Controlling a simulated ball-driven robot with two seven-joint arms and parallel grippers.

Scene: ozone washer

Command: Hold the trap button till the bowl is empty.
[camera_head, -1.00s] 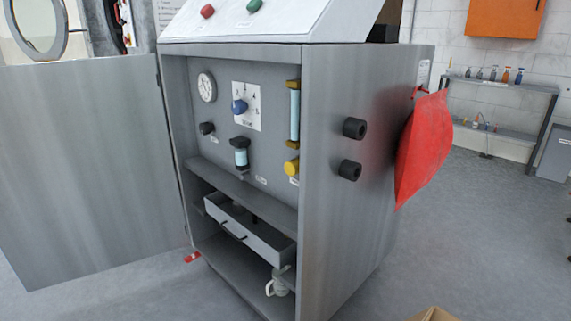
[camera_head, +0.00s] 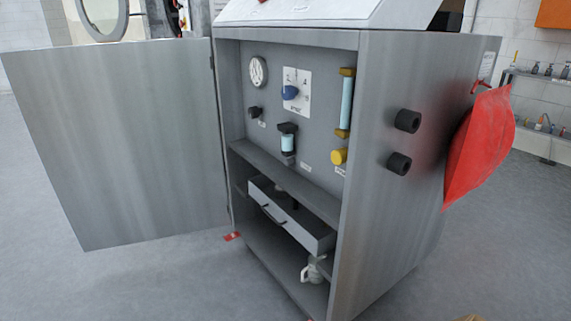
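The trap is a small filter unit on the inner panel of the open grey cabinet (camera_head: 385,170). Its bowl (camera_head: 288,143) is pale blue and clear, under a black cap (camera_head: 287,128). A small dark piece shows at the bowl's lower end, but I cannot tell whether it is the button. The fluid level is too small to read. Neither of my grippers is in view, and nothing touches the trap.
A drawer (camera_head: 285,222) sits partly out below. The cabinet door (camera_head: 120,145) stands open leftward. A red bag (camera_head: 478,148) hangs on the right side.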

